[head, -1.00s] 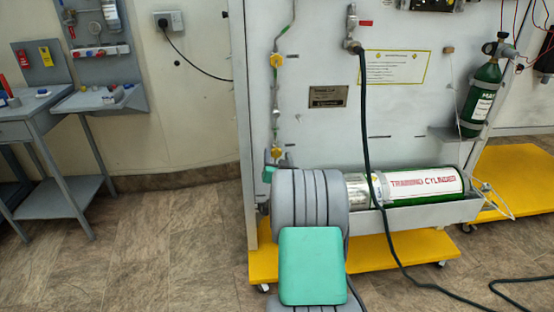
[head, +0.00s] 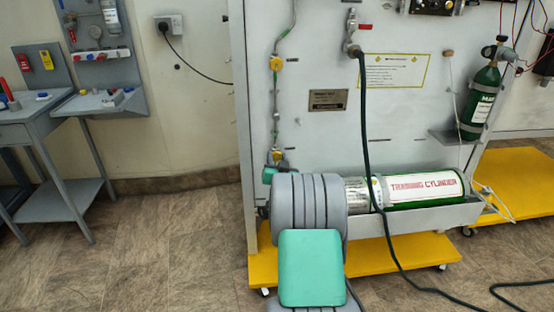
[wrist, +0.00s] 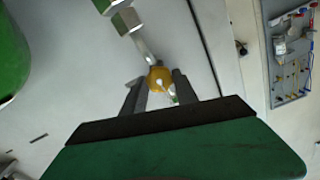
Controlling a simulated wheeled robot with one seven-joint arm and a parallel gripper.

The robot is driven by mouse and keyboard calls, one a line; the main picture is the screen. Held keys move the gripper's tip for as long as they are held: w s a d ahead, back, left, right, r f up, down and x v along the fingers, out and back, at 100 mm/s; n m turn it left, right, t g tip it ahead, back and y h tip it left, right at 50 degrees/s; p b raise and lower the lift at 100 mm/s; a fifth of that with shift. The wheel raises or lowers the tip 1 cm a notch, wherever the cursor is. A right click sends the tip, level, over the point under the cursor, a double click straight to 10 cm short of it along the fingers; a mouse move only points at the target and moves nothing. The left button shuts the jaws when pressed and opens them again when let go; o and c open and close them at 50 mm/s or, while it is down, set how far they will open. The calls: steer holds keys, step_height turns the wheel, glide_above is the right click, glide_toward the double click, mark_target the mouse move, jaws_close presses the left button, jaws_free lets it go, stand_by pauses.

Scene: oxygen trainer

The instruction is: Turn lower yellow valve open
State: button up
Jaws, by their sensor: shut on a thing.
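The lower yellow valve (wrist: 160,84) sits between the two fingers of my gripper (wrist: 158,90) in the wrist view, and the fingers are shut on it. It is a small rounded yellow body on a thin metal pipe, with a pale lever part at its lower side. In the head view the lower valve (head: 278,156) shows just above my grey arm, partly hidden by the gripper. The upper yellow valve (head: 276,64) is on the same pipe, higher on the grey panel, and clear of my gripper.
The green and white training cylinder (head: 425,188) lies in a tray just right of my arm. A black hose (head: 366,130) hangs down the panel (head: 420,115). A grey workbench (head: 45,125) stands at the left, with open floor between.

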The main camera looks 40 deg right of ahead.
steer(key=shift+f+b, duration=0.1)
steer(key=shift+b, duration=0.25)
jaws_close()
steer(key=shift+n+b, duration=0.9)
steer(key=shift+n, duration=0.1)
steer(key=n+b, duration=0.3)
steer(key=shift+w+a+n+b, duration=0.1)
steer(key=shift+n+b, duration=1.3)
steer(key=shift+n, duration=0.7)
steer(key=shift+r, duration=0.2)
steer(key=o, duration=1.2)
jaws_free()
steer(key=shift+o, duration=0.2)
steer(key=shift+f, duration=0.1)
